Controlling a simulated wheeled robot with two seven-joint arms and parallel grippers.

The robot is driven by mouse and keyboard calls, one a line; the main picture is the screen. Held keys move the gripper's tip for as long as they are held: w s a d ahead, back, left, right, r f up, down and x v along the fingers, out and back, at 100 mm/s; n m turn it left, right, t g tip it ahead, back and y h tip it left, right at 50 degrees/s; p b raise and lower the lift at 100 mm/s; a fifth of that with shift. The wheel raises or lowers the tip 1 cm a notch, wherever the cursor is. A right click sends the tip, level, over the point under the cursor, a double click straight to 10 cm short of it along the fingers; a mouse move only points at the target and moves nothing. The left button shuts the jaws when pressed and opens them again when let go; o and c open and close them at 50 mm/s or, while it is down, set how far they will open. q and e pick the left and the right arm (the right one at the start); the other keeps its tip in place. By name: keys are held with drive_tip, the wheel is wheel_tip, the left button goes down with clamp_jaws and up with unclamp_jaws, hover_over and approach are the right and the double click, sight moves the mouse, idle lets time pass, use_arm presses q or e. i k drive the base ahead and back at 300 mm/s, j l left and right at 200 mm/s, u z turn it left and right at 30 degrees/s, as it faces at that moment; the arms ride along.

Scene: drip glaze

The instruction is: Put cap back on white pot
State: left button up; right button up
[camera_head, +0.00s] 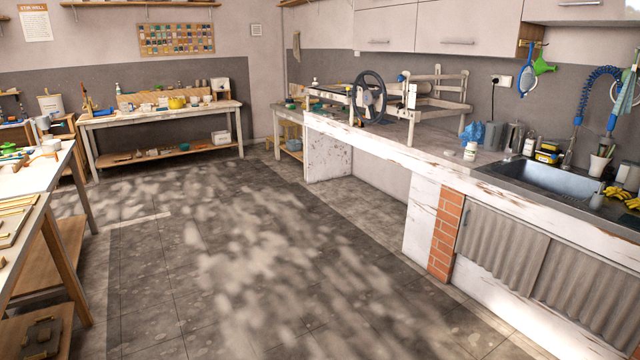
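A small white pot (470,152) with a coloured label stands upright on the counter to the right of centre, left of the sink. It is too small to tell whether its top is open or capped. I cannot make out a separate cap near it. Neither of my grippers shows in the head view.
The worn white counter (430,155) runs along the right, with a sink (555,178) and a wheeled device (368,98) on it. A blue crumpled bag (472,132) lies behind the pot. Worktables stand at left (30,185) and back (150,115). The middle floor (230,260) is clear.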

sight(471, 151)
drive_tip(key=i+z, duration=0.3)
drive_tip(key=i, duration=0.3)
drive_tip(key=i+z, duration=0.35)
drive_tip(key=i, duration=0.2)
drive_tip(key=i+j+z, duration=0.3)
drive_tip(key=i, duration=0.25)
drive_tip(key=i+l, duration=0.15)
drive_tip(key=i, duration=0.45)
drive_tip(key=i+l, duration=0.1)
drive_tip(key=i, duration=0.55)
drive_tip(key=i+l+u, duration=0.2)
drive_tip(key=i+u, duration=0.15)
drive_tip(key=i+l+u, duration=0.7)
